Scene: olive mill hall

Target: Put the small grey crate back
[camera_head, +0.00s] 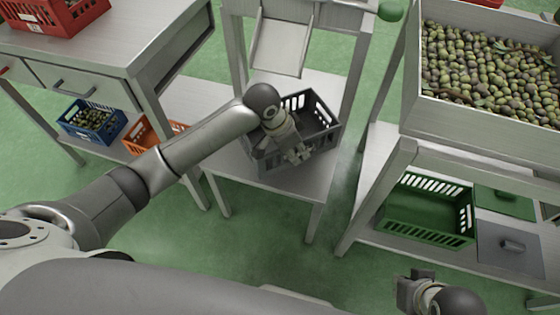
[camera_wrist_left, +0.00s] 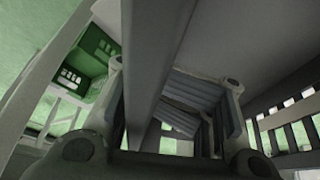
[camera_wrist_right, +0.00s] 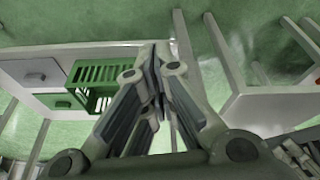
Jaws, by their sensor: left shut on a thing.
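The small grey crate (camera_head: 321,138) is on or just above the low metal shelf below the chute in the head view; I cannot tell whether its base touches. My left gripper (camera_head: 297,155) is shut on its near wall, and the arm hides part of the crate's left side. In the left wrist view the crate's rim (camera_wrist_left: 155,65) runs between the fingers, and a slotted wall (camera_wrist_left: 292,125) shows at the right. My right gripper (camera_head: 416,282) is at the bottom right of the head view, away from the crate. In the right wrist view its fingertips (camera_wrist_right: 155,58) meet, empty.
The low shelf (camera_head: 290,181) has bare room in front. A chute (camera_head: 281,47) hangs above it. A green crate (camera_head: 425,212) stands on the right table's lower shelf, below an olive bin (camera_head: 480,123). Blue (camera_head: 92,122) and orange (camera_head: 143,137) crates stand low left; a red crate (camera_head: 52,16) sits above.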

